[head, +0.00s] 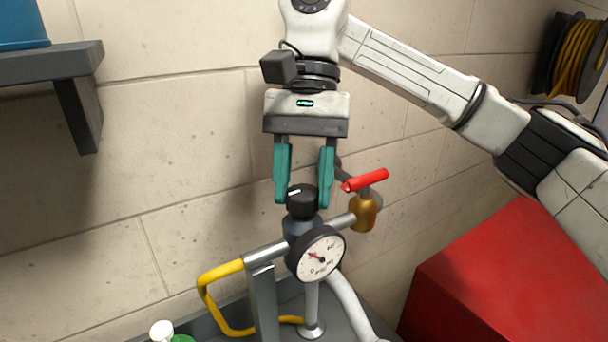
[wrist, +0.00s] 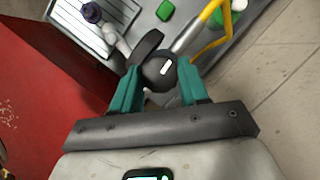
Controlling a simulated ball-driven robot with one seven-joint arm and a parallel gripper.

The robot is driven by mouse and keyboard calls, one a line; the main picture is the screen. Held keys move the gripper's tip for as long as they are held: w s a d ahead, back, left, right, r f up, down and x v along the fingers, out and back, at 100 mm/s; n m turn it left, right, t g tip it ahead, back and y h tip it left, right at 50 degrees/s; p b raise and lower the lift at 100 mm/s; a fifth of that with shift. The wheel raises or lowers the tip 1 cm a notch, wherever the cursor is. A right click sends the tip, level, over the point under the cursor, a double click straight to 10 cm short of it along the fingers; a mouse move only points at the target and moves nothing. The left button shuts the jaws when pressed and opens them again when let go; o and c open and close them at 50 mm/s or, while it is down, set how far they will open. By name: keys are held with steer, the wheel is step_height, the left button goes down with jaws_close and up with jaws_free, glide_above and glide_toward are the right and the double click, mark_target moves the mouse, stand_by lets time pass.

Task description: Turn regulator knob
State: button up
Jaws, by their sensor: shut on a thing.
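The regulator knob (head: 302,200) is black with a white mark and sits on top of the regulator, above a round white-faced gauge (head: 316,255) with a red needle. My gripper (head: 302,200) points straight down from above, its two teal fingers on the left and right sides of the knob. It is shut on the knob. In the wrist view the knob (wrist: 160,69) sits between the fingertips, its white mark visible. The gauge rim (wrist: 150,45) shows behind it.
A brass valve with a red handle (head: 365,180) stands close to the right of my gripper. A yellow hose (head: 213,290) loops at the left. A red box (head: 500,270) is at the right. A grey shelf (head: 60,62) juts from the wall at upper left.

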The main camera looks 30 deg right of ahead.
stand_by(0.4)
steer(key=o, duration=1)
steer(key=shift+o, duration=0.2)
steer(key=p+v, duration=0.1)
steer(key=v, duration=1)
steer(key=shift+f, duration=0.15)
